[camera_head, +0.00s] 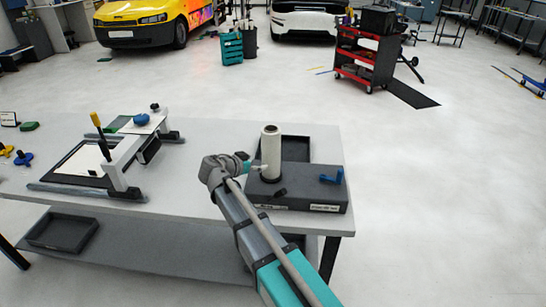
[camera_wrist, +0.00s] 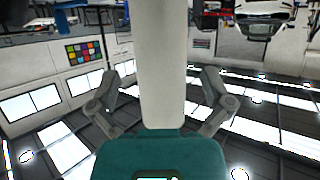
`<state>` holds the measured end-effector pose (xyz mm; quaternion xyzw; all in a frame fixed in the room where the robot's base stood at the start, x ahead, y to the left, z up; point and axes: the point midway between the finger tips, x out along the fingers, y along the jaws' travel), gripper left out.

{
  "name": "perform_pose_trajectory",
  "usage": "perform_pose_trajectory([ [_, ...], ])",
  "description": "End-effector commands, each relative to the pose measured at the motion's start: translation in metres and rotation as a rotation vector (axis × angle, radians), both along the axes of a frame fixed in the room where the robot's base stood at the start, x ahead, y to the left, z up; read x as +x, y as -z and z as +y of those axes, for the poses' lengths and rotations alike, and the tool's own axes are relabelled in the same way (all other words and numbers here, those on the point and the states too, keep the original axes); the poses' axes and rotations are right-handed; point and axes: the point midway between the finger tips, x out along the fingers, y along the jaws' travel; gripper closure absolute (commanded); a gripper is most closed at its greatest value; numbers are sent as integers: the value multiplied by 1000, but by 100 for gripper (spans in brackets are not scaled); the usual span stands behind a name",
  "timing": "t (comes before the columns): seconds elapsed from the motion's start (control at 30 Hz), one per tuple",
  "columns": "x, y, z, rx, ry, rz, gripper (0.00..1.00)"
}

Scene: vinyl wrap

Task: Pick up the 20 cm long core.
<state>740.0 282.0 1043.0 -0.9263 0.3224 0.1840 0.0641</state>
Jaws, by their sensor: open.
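The core (camera_head: 271,148) is a pale, upright cylinder standing on a dark grey block (camera_head: 310,196) at the right of the table. In the wrist view the core (camera_wrist: 160,60) fills the middle of the picture. My gripper (camera_head: 256,168) is at the core's lower left side in the head view. In the wrist view my gripper (camera_wrist: 160,88) is open, with one finger on each side of the core and a visible gap at both. The core's far side is hidden, and its length cannot be judged.
A blue clamp-like part (camera_head: 332,177) lies on the block's right. A dark tray (camera_head: 297,149) sits behind the core. A cutting frame (camera_head: 82,163) with a yellow-handled tool stands on the table's left. The table (camera_head: 205,143) is bare between them.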

Motion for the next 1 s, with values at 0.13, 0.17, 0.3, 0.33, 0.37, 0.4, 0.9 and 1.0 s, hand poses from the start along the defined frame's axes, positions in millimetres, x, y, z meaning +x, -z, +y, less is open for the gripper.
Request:
perform_pose_trajectory([
  [0.13, 14, 9, -11, 0, 1, 0, 0],
  [0.17, 16, 10, -12, 0, 1, 0, 0],
  [0.3, 20, 11, -15, 0, -1, 0, 0],
  [0.33, 20, 11, -16, 0, -1, 1, 0],
  [0.37, 20, 11, -16, 0, -1, 1, 0],
  [0.4, 20, 11, -16, 0, -1, 1, 0],
  [0.9, 33, 16, -25, 1, 0, 1, 0],
  [1.0, 42, 19, -32, 1, 0, 1, 0],
])
